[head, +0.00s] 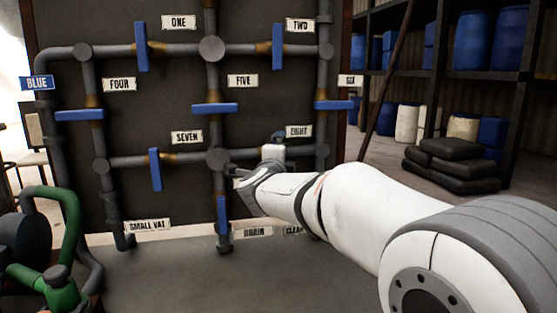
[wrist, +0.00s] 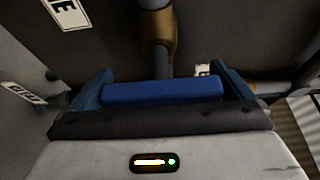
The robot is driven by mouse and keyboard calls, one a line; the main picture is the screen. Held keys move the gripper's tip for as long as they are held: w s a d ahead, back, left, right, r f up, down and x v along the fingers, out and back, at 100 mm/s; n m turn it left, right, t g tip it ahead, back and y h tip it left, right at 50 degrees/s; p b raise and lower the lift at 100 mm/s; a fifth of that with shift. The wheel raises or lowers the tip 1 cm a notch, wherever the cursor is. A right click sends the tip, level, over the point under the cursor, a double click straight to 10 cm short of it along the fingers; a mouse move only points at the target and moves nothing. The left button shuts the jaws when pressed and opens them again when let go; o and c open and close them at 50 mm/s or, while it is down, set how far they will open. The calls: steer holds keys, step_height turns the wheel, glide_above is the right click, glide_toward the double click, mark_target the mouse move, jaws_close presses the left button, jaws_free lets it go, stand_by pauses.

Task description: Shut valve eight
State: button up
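The "EIGHT" label (head: 298,131) is on the dark panel in the head view. My gripper (head: 277,140) is at the pipe just left of and below that label. My wrist hides valve eight's handle in the head view. In the wrist view a blue bar handle (wrist: 163,92) lies lengthwise between the two fingers of my gripper (wrist: 165,85). The fingers are wide apart, one near each end of the bar. I cannot tell whether they touch it. A pipe with a brass collar (wrist: 156,30) runs up from behind the bar, crosswise to it.
Other blue handles stand close by: valve seven (head: 155,169), valve five (head: 215,109), valve six (head: 334,105) and the drain handle (head: 222,215). A green pump pipe (head: 64,225) is at lower left. Shelves with blue drums (head: 474,40) and stacked sacks (head: 455,165) are at right.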

steer(key=s+p, duration=0.1)
steer(key=s, duration=0.6)
steer(key=shift+s+a, duration=0.4)
steer(key=shift+a, duration=0.05)
steer(key=shift+r+p, duration=0.1)
steer(key=shift+p, duration=0.2)
step_height(320, 180, up, 5)
steer(key=s+d+n+g+y+p, duration=0.2)
steer(key=n+y+p, duration=0.2)
steer(key=n+p, duration=0.35)
steer(key=s+d+n+g+p, duration=0.4)
steer(key=s+p, duration=0.3)
steer(key=s, duration=0.2)
steer(key=s+d+f+n+g+h+p, duration=0.1)
steer(key=s+d+n+g+p, duration=0.3)
steer(key=s+d+g+p, duration=0.1)
steer(key=s+d+n+g+h+p, duration=0.1)
steer(key=s+d+n+g+p, duration=0.3)
steer(key=s+d+p, duration=0.4)
steer(key=s, duration=0.4)
steer(key=shift+s+f+p, duration=0.3)
steer(key=shift+c, duration=0.4)
